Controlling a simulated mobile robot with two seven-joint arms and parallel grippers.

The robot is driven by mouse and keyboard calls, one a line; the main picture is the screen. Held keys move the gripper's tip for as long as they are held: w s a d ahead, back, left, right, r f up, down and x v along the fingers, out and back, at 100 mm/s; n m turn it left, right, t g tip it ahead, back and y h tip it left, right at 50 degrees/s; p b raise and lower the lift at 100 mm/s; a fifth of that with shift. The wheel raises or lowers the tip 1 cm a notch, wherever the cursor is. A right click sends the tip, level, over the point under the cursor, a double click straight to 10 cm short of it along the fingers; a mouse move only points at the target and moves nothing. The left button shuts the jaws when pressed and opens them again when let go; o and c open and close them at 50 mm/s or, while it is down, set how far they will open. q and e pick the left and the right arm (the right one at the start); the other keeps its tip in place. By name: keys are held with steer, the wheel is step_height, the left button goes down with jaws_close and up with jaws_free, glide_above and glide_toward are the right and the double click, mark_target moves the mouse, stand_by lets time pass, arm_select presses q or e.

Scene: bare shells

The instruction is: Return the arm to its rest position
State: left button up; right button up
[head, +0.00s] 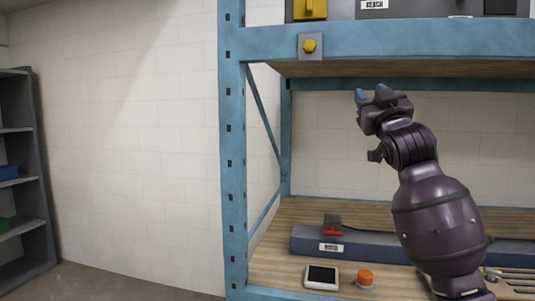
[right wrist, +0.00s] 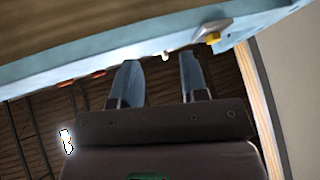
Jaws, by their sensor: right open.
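My right gripper (head: 372,95) is raised in the opening between the two decks of a blue shelf rack, in front of the white block wall. Its two blue fingers stand apart with nothing between them. The right wrist view shows the same open fingers (right wrist: 158,82) below a blue rack beam (right wrist: 120,62). My right arm comes up from the lower right and hides part of the lower deck. My left gripper is not in view.
The wooden lower deck (head: 273,262) holds a long dark blue-grey bar (head: 370,246) with a red-handled switch (head: 332,229), a white device (head: 321,277) and an orange button (head: 365,277). A yellow knob (head: 310,46) sits on the upper beam (head: 400,40). Grey shelves (head: 40,190) stand left.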

steer(key=s+d+f+g, duration=0.1)
steer(key=s+f+g, duration=0.2)
steer(key=f, duration=1.7)
steer(key=s+f+g, duration=0.2)
steer(key=s+f, duration=0.2)
steer(key=f, duration=1.6)
steer(key=s+d+f+m+g+h, duration=0.1)
steer(key=s+f+g, duration=0.3)
steer(key=s+f, duration=1.1)
steer(key=s+d+f+m+g+h, duration=0.2)
steer(key=s+d+f+g, duration=0.1)
steer(key=s+f, duration=1.2)
step_height(320, 180, down, 2)
steer(key=shift+d+f+g, duration=0.15)
steer(key=shift+g, duration=0.45)
steer(key=shift+s, duration=0.1)
